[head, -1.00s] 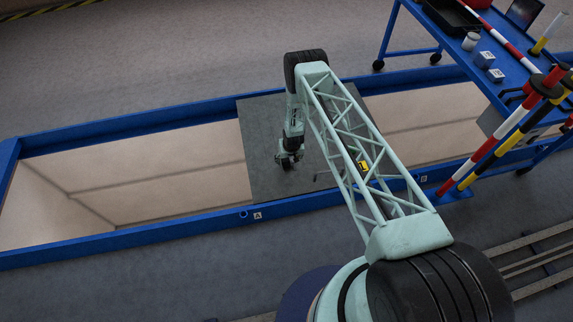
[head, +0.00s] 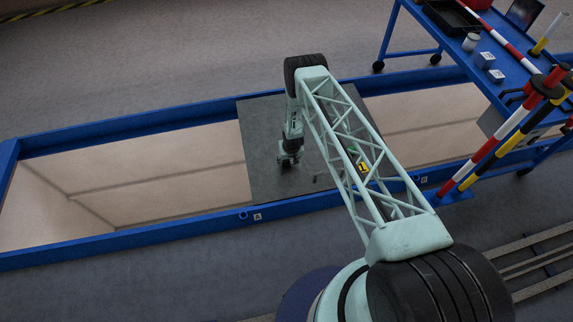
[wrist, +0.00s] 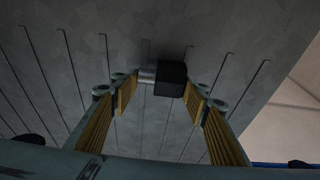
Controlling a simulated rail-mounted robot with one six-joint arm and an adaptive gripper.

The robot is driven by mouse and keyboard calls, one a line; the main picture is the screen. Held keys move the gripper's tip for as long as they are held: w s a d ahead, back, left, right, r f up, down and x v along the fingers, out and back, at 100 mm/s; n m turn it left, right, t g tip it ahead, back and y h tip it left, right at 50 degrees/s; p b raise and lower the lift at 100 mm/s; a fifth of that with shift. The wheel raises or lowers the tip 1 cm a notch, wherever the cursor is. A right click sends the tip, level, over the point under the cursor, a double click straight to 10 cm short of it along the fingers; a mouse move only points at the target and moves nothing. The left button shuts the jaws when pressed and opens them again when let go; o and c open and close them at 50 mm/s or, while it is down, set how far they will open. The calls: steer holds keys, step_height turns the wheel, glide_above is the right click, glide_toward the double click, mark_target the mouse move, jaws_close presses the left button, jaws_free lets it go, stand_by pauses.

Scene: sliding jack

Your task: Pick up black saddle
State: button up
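The black saddle, a dark block (wrist: 172,78) with a short grey cylinder on its left side, shows in the wrist view against the grey grooved plate. My gripper (wrist: 158,92) is open, its yellow-padded fingers spread to either side of the block. The right fingertip looks very close to the block; I cannot tell whether it touches. In the head view my gripper (head: 289,163) points down over the grey plate (head: 262,130), and the black saddle cannot be made out there.
A small grey item (head: 317,179) lies right of my gripper. A yellow-and-black item (head: 362,168) shows through my arm's lattice. A blue frame (head: 130,231) surrounds the pit. A blue cart (head: 510,75) with striped posts (head: 500,140) stands at right.

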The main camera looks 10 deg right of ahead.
mark_target(288, 161)
steer(key=c, duration=0.3)
steer(key=shift+c, duration=0.2)
steer(key=shift+r+p, duration=0.3)
steer(key=shift+r, duration=0.35)
steer(key=v, duration=0.1)
steer(key=p+v, duration=0.1)
steer(key=shift+w+r, duration=0.15)
steer(key=shift+r, duration=0.2)
steer(key=s+d+r+p, duration=0.1)
steer(key=s+d+p, duration=0.1)
steer(key=s, duration=1.3)
steer(key=shift+s+p, duration=0.25)
steer(key=shift+p, duration=0.6)
steer(key=shift+r, duration=0.15)
